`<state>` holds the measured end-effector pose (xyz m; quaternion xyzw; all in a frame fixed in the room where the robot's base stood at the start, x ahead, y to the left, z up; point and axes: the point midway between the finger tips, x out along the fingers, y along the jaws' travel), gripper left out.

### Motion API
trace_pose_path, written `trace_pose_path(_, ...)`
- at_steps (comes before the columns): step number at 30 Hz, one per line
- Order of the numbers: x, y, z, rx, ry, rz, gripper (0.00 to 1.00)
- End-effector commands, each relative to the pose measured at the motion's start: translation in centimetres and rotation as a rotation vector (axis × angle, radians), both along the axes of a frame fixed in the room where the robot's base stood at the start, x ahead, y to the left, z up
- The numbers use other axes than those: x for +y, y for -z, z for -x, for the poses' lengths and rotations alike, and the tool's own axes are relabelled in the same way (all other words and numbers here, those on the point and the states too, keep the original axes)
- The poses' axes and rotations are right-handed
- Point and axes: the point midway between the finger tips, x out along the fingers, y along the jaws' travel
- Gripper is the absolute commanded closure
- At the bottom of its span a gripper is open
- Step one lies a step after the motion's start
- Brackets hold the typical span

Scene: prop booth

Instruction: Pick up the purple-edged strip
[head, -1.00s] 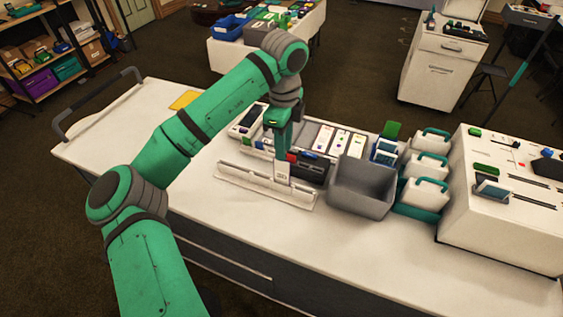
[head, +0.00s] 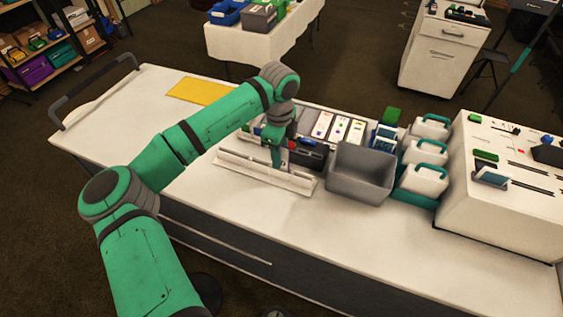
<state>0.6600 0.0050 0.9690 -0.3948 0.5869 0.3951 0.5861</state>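My gripper (head: 276,158) points down at the long white rack (head: 238,165) on the near part of the white-topped table. Its fingertips are at or just above the rack, and they are too small and dark to tell open from shut. I cannot make out a purple-edged strip for certain; my gripper and arm hide part of the rack and what stands behind it.
A dark box (head: 308,153) stands behind the rack. An empty grey bin (head: 361,174) is to its right, then white containers with teal handles (head: 422,178). A yellow sheet (head: 200,91) lies at the back left. The table front is clear.

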Motion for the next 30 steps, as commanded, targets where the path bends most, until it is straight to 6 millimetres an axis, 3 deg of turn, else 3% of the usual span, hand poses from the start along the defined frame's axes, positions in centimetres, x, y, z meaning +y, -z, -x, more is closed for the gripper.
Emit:
trace_pose_path(7, -0.4, 0.2, 0.0, -0.001, 0.007, 0.000, 0.75)
trace_pose_path(10, -0.5, 0.1, 0.0, -0.001, 0.008, 0.000, 0.99)
trace_pose_path(11, -0.5, 0.1, 0.0, -0.001, 0.008, 0.000, 1.00)
trace_pose_path(23, -0.4, -0.2, 0.0, -0.001, 0.007, 0.000, 1.00)
trace_pose_path(30, -0.4, -3.8, -0.1, -0.003, 0.007, 0.000, 1.00)
